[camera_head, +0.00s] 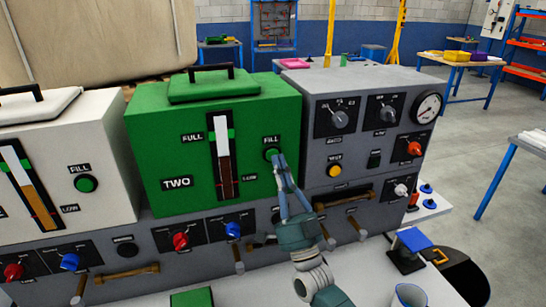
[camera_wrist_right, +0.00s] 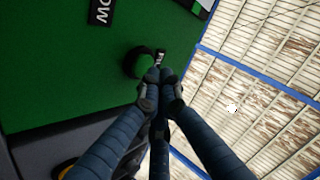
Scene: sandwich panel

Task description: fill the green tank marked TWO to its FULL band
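The green tank marked TWO (camera_head: 152,150) stands in the middle of the head view. Its upright gauge (camera_head: 222,150) has a FULL label near the top and a LOW label near the bottom. The gauge is white above and brown below, with the brown top under the green FULL band. The FILL button (camera_head: 270,154) is at the tank's right side, partly covered by my right gripper (camera_head: 278,160). In the right wrist view, my right gripper (camera_wrist_right: 159,76) has its fingertips together, empty, at the button's dark ring (camera_wrist_right: 134,63). I cannot tell whether the button is pressed. My left gripper is out of view.
A white tank (camera_head: 95,150) with its own FILL button stands to the left. A grey control box (camera_head: 360,90) with knobs, a yellow button and a dial stands to the right. Knobs and handles line the lower grey panel (camera_head: 205,255). A blue-topped block (camera_head: 412,240) sits at right.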

